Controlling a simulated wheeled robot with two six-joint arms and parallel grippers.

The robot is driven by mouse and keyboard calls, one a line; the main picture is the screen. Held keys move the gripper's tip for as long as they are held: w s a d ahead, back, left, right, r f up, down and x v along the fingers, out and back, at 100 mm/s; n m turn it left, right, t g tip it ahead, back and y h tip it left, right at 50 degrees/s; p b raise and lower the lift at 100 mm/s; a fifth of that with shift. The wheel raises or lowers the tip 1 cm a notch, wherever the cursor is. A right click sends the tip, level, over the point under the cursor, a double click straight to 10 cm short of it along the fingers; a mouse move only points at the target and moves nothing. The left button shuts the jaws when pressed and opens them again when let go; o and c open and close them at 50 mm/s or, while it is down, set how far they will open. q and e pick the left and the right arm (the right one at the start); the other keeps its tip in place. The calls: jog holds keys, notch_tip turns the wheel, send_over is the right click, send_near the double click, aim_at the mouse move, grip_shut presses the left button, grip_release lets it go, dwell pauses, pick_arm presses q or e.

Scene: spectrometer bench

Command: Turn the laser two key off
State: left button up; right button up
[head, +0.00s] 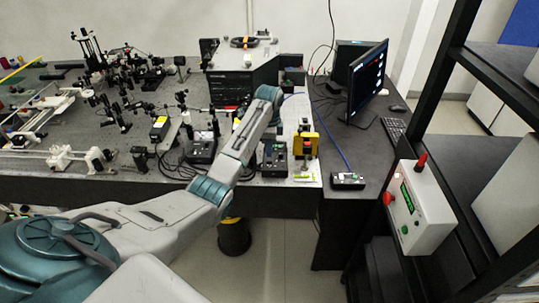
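My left arm reaches in from the lower left over the front of the bench. Its wrist bends down at the far end, and the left gripper (275,124) is small and dark there, just above and behind a black control box (274,160). I cannot tell whether its fingers are open or touch anything. A second black control box (201,149) stands to the left of the forearm. No key can be made out on either box, and no label shows which is laser two. My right gripper is out of view.
A yellow-and-red device (306,144) stands close right of the nearer box. A large black instrument (231,88) is behind. Optics crowd the bench's left. A monitor (367,80) and keyboard (394,128) are at right.

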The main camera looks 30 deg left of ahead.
aim_at(269, 163)
pick_arm(q)
jog(key=shift+f+p, duration=0.7)
jog(key=shift+f, duration=2.05)
grip_shut()
